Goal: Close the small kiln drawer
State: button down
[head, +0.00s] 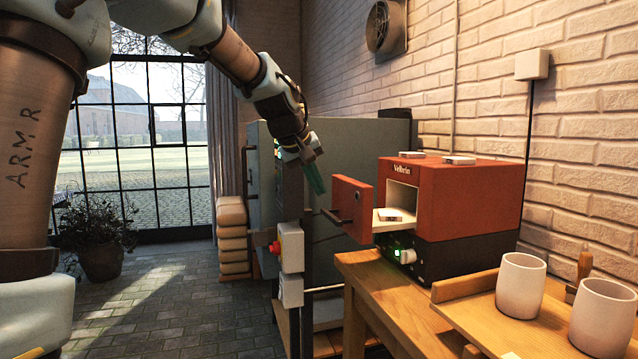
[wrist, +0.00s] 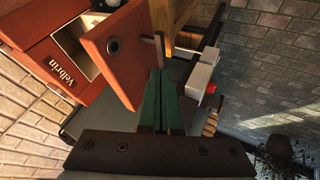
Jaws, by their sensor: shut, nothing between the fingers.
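The small kiln (head: 455,195) is a red-orange box marked "Velbrin" on the wooden bench. Its drawer (head: 352,207) stands out from the opening, with the red front panel apart from the body. A pale piece (head: 390,214) lies on the drawer's floor. A dark bar handle (head: 335,216) sticks out from the panel. My gripper (head: 316,182) has green fingers, shut and empty, up and left of the panel in the head view. In the wrist view my gripper (wrist: 161,75) is beside the drawer front (wrist: 122,52), near its handle (wrist: 158,47); I cannot tell whether they touch.
Two pale cups (head: 521,286) stand on a wooden tray (head: 470,285) at the bench's right. A large grey cabinet (head: 350,150) and a post with a red button (head: 274,248) stand behind and left of the drawer.

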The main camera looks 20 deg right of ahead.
jog(key=p+x, duration=0.1)
jog(key=x, duration=0.6)
jog(key=d, duration=0.1)
jog(key=d+p, duration=0.1)
jog(key=shift+s+d+r, duration=0.1)
jog(key=shift+s+d, duration=0.1)
jog(key=shift+d, duration=0.1)
jog(key=shift+d+p, duration=0.3)
jog(key=shift+d, duration=0.35)
jog(key=d+p, duration=0.1)
jog(key=d, duration=0.3)
jog(key=s+d+p, duration=0.1)
jog(key=d, duration=0.4)
jog(key=d+p, duration=0.1)
jog(key=d, duration=0.4)
jog(key=shift+s, duration=0.4)
jog(key=shift+d, duration=0.2)
jog(key=shift+s+d, duration=0.1)
